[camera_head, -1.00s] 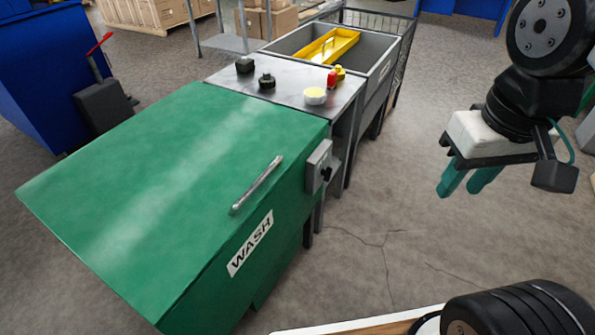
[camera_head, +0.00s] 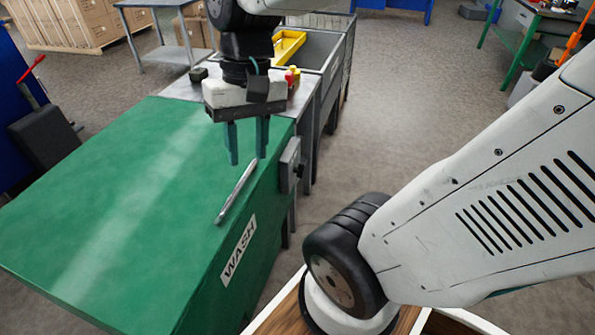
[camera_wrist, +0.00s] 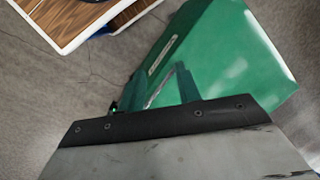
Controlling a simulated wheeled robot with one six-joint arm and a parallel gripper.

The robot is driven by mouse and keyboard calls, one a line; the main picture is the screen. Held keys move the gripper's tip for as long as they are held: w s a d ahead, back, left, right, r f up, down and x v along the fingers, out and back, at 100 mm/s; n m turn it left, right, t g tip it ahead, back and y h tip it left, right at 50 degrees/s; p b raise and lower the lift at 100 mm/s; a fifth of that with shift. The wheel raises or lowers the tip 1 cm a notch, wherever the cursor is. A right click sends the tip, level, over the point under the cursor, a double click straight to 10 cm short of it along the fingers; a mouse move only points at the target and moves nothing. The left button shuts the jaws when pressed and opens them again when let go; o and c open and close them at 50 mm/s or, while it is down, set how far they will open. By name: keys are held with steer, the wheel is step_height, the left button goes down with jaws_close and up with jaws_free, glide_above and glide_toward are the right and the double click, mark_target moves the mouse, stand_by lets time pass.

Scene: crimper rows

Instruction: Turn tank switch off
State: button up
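The green tank (camera_head: 110,195) has a WASH label (camera_head: 239,250) on its front and a metal bar handle (camera_head: 237,192) on its lid, which is down. The switch, a grey box (camera_head: 290,165) with a dark knob, sits on the tank's right end. My gripper (camera_head: 247,150) is open and empty, its two teal fingers pointing down above the lid, left of the switch and apart from it. The wrist view shows the tank (camera_wrist: 225,50), the label (camera_wrist: 163,55) and the gripper fingers (camera_wrist: 155,90); I cannot make out the switch there.
Behind the tank, a metal counter holds a black knob-like item (camera_head: 199,74) and red and yellow items (camera_head: 292,76); my gripper hides part of it. A sink beyond holds a yellow tray (camera_head: 289,46). The floor (camera_head: 375,110) right of the tank is open.

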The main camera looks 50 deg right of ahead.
steer(key=w+d+f+m+g+y, duration=0.1)
steer(key=w+d+f+m+y, duration=0.3)
steer(key=w, duration=0.3)
steer(key=m+t+y, duration=0.6)
steer(key=m+t, duration=0.5)
steer(key=m, duration=0.9)
glide_above(300, 171)
steer(key=s+a, duration=0.2)
steer(key=a, duration=0.3)
step_height(300, 171, down, 21)
steer(key=s+d+f+m+t+h, duration=0.3)
steer(key=d+f+m+t, duration=0.15)
steer(key=f, duration=0.35)
steer(key=s+d+f+m+t+h, duration=0.2)
steer(key=s+d+f+m+t, duration=0.1)
steer(key=d+f+m, duration=0.3)
steer(key=a+f+x, duration=0.1)
steer(key=x, duration=0.7)
steer(key=shift+s+f+n, duration=0.2)
steer(key=shift+s+n, duration=0.05)
steer(key=shift+n, duration=0.1)
jaws_close()
